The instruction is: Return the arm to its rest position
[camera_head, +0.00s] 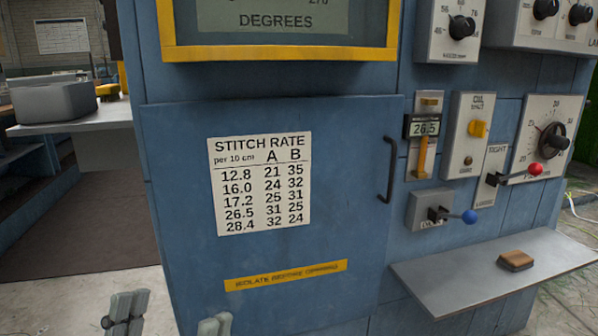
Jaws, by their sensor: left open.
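My left gripper (168,314) shows only at the bottom edge, left of centre. Its two grey fingertips stand apart with nothing visible between them, so it is open. They are in front of the lower left part of the blue cabinet (170,240); the gap to it cannot be told. The rest of that arm is below the picture. My right gripper is not in view.
The cabinet door has a black handle (389,170) and a stitch rate chart (260,183). To the right are knobs, a red-ended lever (535,170), a blue-ended lever (468,216), and a jutting shelf (450,285) with a brown block (515,261). Open floor (85,220) lies left.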

